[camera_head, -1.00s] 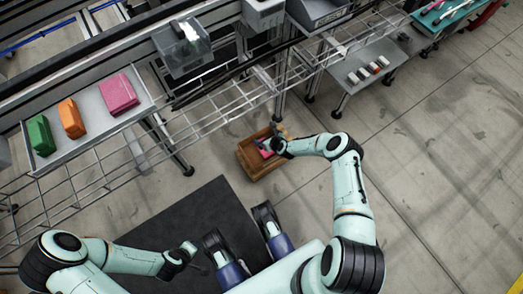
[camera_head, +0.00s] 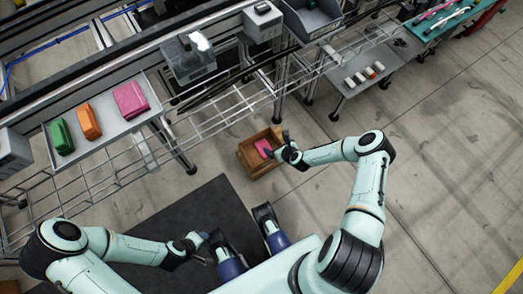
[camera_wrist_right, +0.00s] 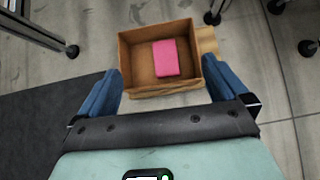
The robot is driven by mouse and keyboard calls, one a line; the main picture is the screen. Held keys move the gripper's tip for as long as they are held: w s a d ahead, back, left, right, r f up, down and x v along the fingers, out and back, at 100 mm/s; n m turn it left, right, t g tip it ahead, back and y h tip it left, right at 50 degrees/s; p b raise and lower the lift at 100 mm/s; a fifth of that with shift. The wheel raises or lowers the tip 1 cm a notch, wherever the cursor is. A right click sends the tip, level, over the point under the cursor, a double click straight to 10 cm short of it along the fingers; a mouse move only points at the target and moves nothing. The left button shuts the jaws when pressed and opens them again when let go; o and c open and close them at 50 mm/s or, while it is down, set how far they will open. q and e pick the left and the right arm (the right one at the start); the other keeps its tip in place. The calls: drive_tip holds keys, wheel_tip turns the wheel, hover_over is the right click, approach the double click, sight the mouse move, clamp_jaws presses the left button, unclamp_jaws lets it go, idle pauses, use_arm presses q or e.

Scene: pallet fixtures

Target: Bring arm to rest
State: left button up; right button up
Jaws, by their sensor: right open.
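My right gripper (camera_head: 284,140) is at the right edge of a wooden box (camera_head: 246,158) on the floor in the head view. In the right wrist view my right gripper (camera_wrist_right: 162,92) is open and empty, its two blue fingers spread wide. The wooden box (camera_wrist_right: 127,60) lies beyond the fingertips, with a pink block (camera_wrist_right: 165,58) inside it. The pink block also shows in the head view (camera_head: 263,147). My left gripper (camera_head: 202,247) is low at the left, over the dark mat; its jaws are too small to read.
A grey tray (camera_head: 110,138) on the rack at left holds a green block (camera_head: 61,137), an orange block (camera_head: 89,121) and a pink block (camera_head: 130,100). A small grey table (camera_head: 357,88) stands at the back. The floor (camera_head: 440,150) on the right is clear.

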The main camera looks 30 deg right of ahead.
idle(0.5)
drive_tip(key=s+a+r+n+g+y, duration=0.35)
drive_tip(key=s+a+n, duration=0.55)
drive_tip(key=a+n, duration=0.6)
drive_tip(key=s+r+n+g+h, duration=0.1)
drive_tip(key=s+r+n+g, duration=0.35)
drive_tip(key=s+n, duration=0.9)
use_arm(q)
drive_tip(key=s+d+r+g+p, duration=0.1)
drive_tip(key=s+r+p, duration=0.1)
drive_tip(key=r+p, duration=0.6)
drive_tip(key=s+d+r+g+p, duration=0.1)
drive_tip(key=s+r+p, duration=0.2)
drive_tip(key=r+p, duration=0.6)
drive_tip(key=shift+d+m+g+h, duration=0.25)
drive_tip(key=shift+m+g+h, duration=0.05)
drive_tip(key=shift+h, duration=0.1)
use_arm(e)
drive_tip(key=s+a+r+n+g, duration=0.1)
drive_tip(key=s+r, duration=0.1)
drive_tip(key=r, duration=0.7)
drive_tip(key=s+a+r+n+g, duration=0.1)
drive_tip(key=s+r+n, duration=0.1)
drive_tip(key=r, duration=0.6)
drive_tip(key=shift+s+a+r+y, duration=0.15)
drive_tip(key=shift+a+r+y, duration=0.2)
drive_tip(key=shift+a+r, duration=0.05)
